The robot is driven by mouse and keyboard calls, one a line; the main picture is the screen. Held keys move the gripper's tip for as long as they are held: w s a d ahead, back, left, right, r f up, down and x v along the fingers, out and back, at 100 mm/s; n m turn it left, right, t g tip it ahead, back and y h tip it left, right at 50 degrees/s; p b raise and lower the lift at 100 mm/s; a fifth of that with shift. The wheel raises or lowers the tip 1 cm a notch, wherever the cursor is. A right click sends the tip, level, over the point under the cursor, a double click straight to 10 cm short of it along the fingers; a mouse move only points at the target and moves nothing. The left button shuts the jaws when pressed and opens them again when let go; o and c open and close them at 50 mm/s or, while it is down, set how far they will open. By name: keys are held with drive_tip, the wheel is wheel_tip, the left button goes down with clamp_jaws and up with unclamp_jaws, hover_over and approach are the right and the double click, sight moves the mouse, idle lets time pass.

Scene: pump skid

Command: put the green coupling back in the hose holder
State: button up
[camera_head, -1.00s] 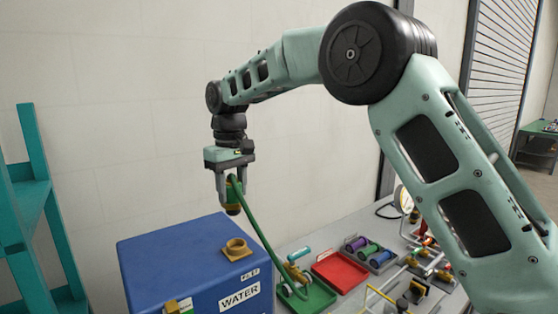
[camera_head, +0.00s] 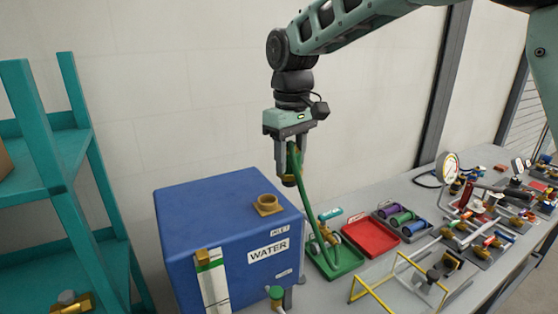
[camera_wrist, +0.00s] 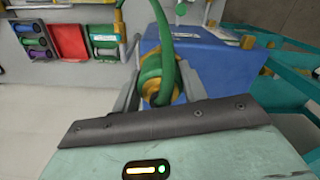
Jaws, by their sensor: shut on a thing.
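The green coupling (camera_head: 290,180) has a brass and dark body with a green hose (camera_head: 307,198) arching from it. My gripper (camera_head: 289,174) is shut on it, holding it upright above the back right part of the blue water tank. In the wrist view the coupling (camera_wrist: 160,88) sits between the fingers, partly hidden by the hose. The hose hangs down to the green tray (camera_head: 350,262) on the bench. I cannot make out the hose holder with certainty.
The blue tank (camera_head: 180,240) carries a brass inlet fitting (camera_head: 268,204) on top, close below my gripper. A red tray (camera_head: 370,238), a grey tray of coloured spools (camera_head: 402,218) and a yellow frame (camera_head: 365,290) stand right of it. A teal shelf (camera_head: 60,190) is at left.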

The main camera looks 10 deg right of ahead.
drive_tip(key=s+d+f+n+b, duration=0.2)
drive_tip(key=s+d+b, duration=0.65)
drive_tip(key=s, duration=0.25)
drive_tip(key=s+d+f+b, duration=0.1)
drive_tip(key=d+f+b, duration=0.1)
drive_tip(key=f+b, duration=0.6)
drive_tip(key=s+d+f+n+b, duration=0.1)
drive_tip(key=d+f+b, duration=0.2)
drive_tip(key=f+b, duration=0.6)
drive_tip(key=d+f+n+b, duration=0.1)
drive_tip(key=d+f+b, duration=0.2)
drive_tip(key=f+b, duration=0.6)
wheel_tip(320, 180, down, 12)
drive_tip(key=shift+s+r, duration=0.1)
drive_tip(key=shift+s, duration=0.3)
